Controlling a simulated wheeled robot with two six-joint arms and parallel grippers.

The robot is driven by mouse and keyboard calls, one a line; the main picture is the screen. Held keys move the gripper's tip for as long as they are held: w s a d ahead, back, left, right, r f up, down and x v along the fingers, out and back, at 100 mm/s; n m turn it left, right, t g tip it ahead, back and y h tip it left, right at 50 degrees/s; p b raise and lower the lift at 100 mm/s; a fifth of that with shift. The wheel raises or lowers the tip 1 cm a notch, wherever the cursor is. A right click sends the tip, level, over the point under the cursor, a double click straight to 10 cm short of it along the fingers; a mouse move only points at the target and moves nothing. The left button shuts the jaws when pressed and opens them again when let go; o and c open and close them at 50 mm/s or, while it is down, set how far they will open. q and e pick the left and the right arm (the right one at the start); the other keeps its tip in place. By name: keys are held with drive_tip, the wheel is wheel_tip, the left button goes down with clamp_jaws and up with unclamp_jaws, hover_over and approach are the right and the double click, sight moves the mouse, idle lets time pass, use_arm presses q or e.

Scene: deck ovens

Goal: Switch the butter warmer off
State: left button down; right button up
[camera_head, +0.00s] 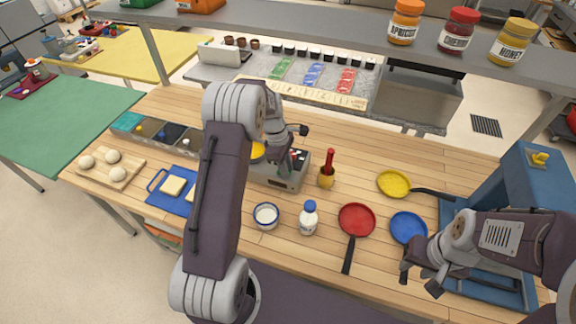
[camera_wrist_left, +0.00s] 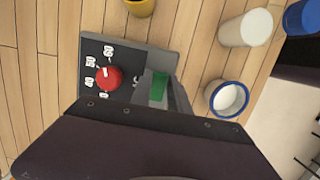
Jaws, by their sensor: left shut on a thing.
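The butter warmer (camera_head: 276,180) is a grey box on the wooden table, partly hidden behind my left arm. In the left wrist view its dark control panel (camera_wrist_left: 93,53) has a red dial (camera_wrist_left: 108,77) with white numbers and a green switch part (camera_wrist_left: 158,88). My left gripper (camera_head: 292,160) is down at the warmer's panel. In the left wrist view its grey fingers are shut at the green part, mostly hidden by the gripper body. My right gripper (camera_head: 421,279) is open and empty, by the blue pan, far from the warmer.
A white bowl (camera_head: 266,217) and bottle (camera_head: 308,219) stand in front. Red (camera_head: 356,219), yellow (camera_head: 393,184) and blue pans (camera_head: 408,228) lie to the right. A shelf with jars crosses above.

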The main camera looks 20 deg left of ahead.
use_arm(q)
drive_tip(key=shift+a+h, duration=0.15)
drive_tip(key=shift+h, duration=0.45)
drive_tip(key=c, duration=1.2)
unclamp_jaws()
drive_tip(key=shift+c, duration=0.2)
drive_tip(key=shift+r, duration=0.1)
drive_tip(key=v, duration=0.9)
drive_tip(key=shift+b, duration=0.45)
